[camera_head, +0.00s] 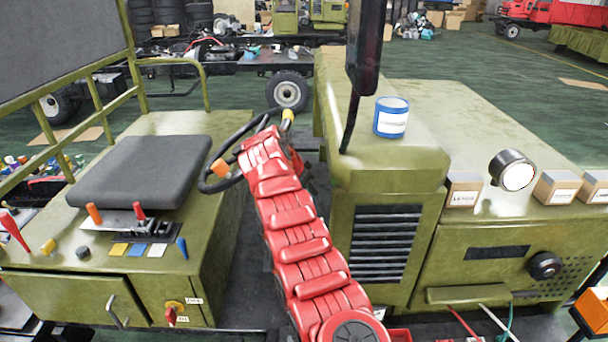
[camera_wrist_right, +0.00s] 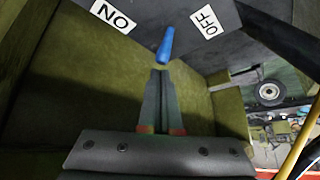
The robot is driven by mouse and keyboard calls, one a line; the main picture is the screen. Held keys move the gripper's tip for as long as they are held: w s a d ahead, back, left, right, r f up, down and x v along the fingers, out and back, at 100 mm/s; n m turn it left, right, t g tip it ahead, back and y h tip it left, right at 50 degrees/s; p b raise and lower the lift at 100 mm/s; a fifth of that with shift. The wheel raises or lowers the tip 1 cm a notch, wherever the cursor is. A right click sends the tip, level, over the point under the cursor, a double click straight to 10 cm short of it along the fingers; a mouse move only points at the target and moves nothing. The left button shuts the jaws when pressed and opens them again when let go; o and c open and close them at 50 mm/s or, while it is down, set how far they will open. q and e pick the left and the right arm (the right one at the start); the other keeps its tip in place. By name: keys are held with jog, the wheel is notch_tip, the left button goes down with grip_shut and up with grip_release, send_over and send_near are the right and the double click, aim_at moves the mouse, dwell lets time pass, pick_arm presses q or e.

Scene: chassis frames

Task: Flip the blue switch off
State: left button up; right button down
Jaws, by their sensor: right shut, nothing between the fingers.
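In the right wrist view the blue switch (camera_wrist_right: 166,45) sticks out from a dark panel (camera_wrist_right: 150,32). An ON label (camera_wrist_right: 112,14) is on its left and an OFF label (camera_wrist_right: 207,20) on its right. The switch's free end points down, leaning slightly left. My right gripper (camera_wrist_right: 160,74) is shut and empty, its fingertips just below that end; I cannot tell whether they touch it. In the head view my red right arm reaches away from me to the steering wheel area, and the switch there is hidden.
A dark steering wheel (camera_head: 207,181) is left of my arm's far end. A dark seat (camera_head: 140,172) and a console with several levers stand left. The green hood (camera_head: 447,120) carries a blue can (camera_head: 391,118) and boxes. A dark exhaust pipe (camera_head: 365,50) stands upright.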

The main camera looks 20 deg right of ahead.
jog(key=shift+p+x, duration=0.35)
jog(key=shift+x, duration=0.75)
